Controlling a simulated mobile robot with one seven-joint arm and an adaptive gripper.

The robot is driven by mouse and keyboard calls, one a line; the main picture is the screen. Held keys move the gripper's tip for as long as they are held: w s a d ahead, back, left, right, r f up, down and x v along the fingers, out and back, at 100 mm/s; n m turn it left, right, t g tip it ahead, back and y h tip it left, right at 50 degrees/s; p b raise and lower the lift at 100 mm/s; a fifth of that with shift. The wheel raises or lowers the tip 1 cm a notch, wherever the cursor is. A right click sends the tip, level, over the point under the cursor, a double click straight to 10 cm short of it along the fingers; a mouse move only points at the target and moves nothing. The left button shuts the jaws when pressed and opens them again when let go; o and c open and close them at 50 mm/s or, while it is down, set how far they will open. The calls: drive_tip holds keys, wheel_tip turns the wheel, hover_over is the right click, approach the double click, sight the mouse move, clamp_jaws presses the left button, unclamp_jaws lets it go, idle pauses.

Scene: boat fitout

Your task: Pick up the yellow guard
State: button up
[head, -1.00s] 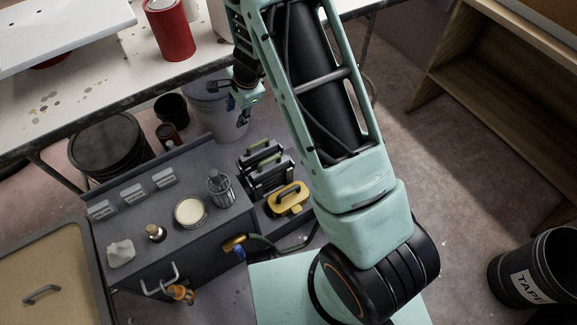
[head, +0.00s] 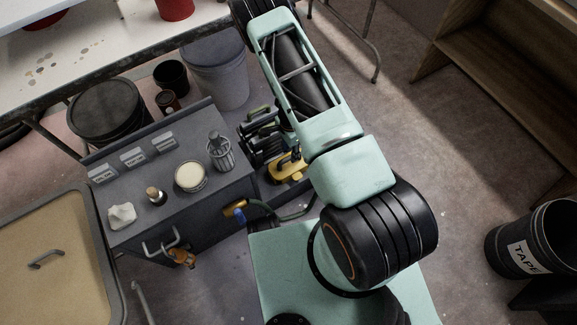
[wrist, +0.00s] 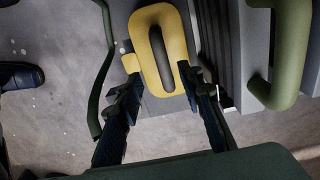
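The yellow guard (head: 284,171) sits at the right end of the grey cabinet, low beside the black units with green handles, partly hidden by my arm. No contact can be made out. In the head view the gripper is mostly hidden behind my arm.
Black units with green handles (head: 258,128) stand close behind the guard; a green handle (wrist: 291,50) is near at right in the wrist view. The grey cabinet (head: 150,203) bears a tin, a brush pot and small items. A hose (head: 290,216) runs in front.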

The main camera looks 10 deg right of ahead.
sight(289, 157)
drive_tip(key=f, duration=0.2)
drive_tip(key=f+b, duration=0.1)
drive_tip(key=f, duration=0.1)
drive_tip(key=f+b, duration=0.1)
drive_tip(key=f, duration=0.2)
drive_tip(key=shift+w, duration=0.25)
drive_tip(key=shift+a+r, duration=0.1)
clamp_jaws()
